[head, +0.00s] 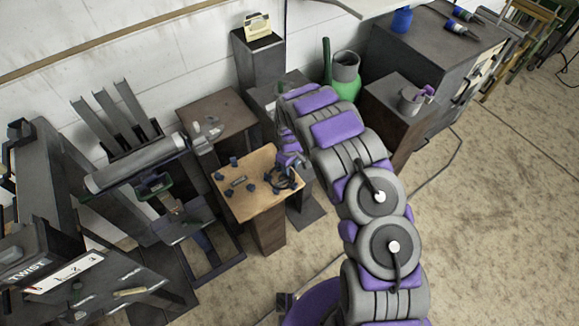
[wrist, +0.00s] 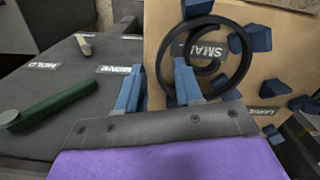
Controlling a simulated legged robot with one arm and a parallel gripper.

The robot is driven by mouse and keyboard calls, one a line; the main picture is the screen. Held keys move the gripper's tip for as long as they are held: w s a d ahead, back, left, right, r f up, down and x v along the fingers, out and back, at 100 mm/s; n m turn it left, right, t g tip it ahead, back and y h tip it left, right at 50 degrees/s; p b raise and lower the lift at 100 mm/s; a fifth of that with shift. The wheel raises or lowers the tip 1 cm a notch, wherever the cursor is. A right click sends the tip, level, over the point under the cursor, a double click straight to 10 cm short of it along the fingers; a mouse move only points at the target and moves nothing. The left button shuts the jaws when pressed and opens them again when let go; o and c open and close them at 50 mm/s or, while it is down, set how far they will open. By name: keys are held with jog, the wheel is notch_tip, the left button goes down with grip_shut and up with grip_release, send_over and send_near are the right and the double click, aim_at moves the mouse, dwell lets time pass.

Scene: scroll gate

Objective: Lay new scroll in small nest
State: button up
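A black scroll (wrist: 246,66), a curled flat bar, lies on the wooden board (wrist: 165,20) over the "SMALL" label (wrist: 208,42), among dark blue blocks (wrist: 257,38). The blocks around this label look like the small nest. My gripper (wrist: 158,75) is at the scroll's near left side. Its two blue fingers are apart, with the scroll's left rim appearing between them; contact is unclear. In the head view the scroll (head: 283,181) shows at the right of the wooden table (head: 262,206), partly hidden by my gripper (head: 290,163).
More blue blocks stand near the "LARGE" label (wrist: 270,111). A dark surface (wrist: 40,75) with a green bar (wrist: 55,106) lies left of the board. A machine with a grey cylinder (head: 135,163) stands left of the table. A pedestal with a pot (head: 411,100) stands right.

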notch_tip(320, 180, up, 17)
jog(key=p, duration=0.2)
jog(key=shift+p, duration=0.4)
jog(key=s+d+r+m, duration=0.3)
jog(key=s+d+r, duration=0.2)
jog(key=s+r, duration=0.35)
jog(key=s+d+r+m, duration=0.2)
jog(key=s+d+r, duration=0.45)
jog(key=r, duration=0.25)
jog(key=s+d+r+m+g, duration=0.1)
jog(key=s+r+m, duration=0.1)
jog(key=s, duration=1.1)
jog(key=s+d+r+m, duration=0.1)
jog(key=s+r, duration=0.3)
jog(key=s, duration=1)
jog(key=shift+s+d+m+g, duration=0.25)
jog(key=shift+m+g, duration=0.15)
jog(key=shift+m, duration=0.5)
